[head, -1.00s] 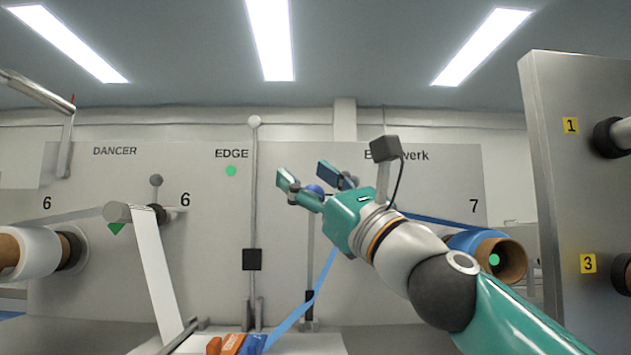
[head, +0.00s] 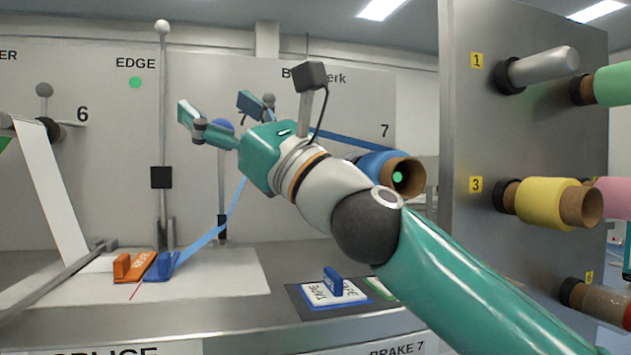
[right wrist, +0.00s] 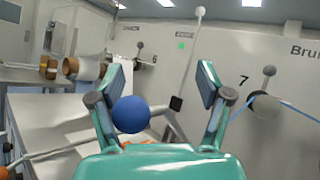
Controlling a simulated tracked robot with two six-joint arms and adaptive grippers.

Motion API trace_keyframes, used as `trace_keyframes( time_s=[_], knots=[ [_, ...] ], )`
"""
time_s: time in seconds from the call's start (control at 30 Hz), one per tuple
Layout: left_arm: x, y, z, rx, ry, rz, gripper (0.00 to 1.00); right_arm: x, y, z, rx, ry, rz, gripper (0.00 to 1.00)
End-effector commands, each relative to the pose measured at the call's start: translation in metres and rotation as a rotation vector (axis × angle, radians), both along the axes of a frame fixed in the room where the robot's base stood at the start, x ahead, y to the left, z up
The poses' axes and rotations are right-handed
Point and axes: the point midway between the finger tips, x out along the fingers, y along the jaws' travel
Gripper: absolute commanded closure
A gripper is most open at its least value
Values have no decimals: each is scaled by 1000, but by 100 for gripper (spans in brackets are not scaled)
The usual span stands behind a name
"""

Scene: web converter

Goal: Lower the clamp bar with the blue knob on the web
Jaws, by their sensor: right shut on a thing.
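My right gripper (head: 220,112) is raised in front of the back panel, above the splice table. In the right wrist view its two fingers (right wrist: 164,88) stand apart with the round blue knob (right wrist: 131,114) between them, closer to the left finger. In the head view the blue knob (head: 224,124) shows partly behind the near finger. A metal rod shows by the knob in the wrist view, but most of the clamp bar is hidden. A blue web (head: 222,218) slants down to the table, and a white web (head: 52,190) comes down at the left. My left gripper is not in view.
An orange block (head: 137,267) and a blue block (head: 162,266) sit on the white splice table (head: 225,275). A blue roll (head: 376,165) is at position 7. A tape pad (head: 330,292) lies front right. A metal panel with rolls (head: 545,203) stands to the right.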

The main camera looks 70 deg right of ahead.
Motion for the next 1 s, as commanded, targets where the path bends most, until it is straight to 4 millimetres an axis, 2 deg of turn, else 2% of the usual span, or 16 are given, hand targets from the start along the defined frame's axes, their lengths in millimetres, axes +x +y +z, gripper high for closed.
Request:
trace_keyframes(
  time_s=[0.03, 0.5, 1.0],
  knots=[
    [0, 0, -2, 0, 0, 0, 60, -24, -8, 9, 9, -44, -32, 43],
    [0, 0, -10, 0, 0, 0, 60, -52, -4, -11, 7, -43, -38, 43],
    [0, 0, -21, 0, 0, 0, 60, -71, 4, -36, 6, -32, -24, 43]
  ],
)
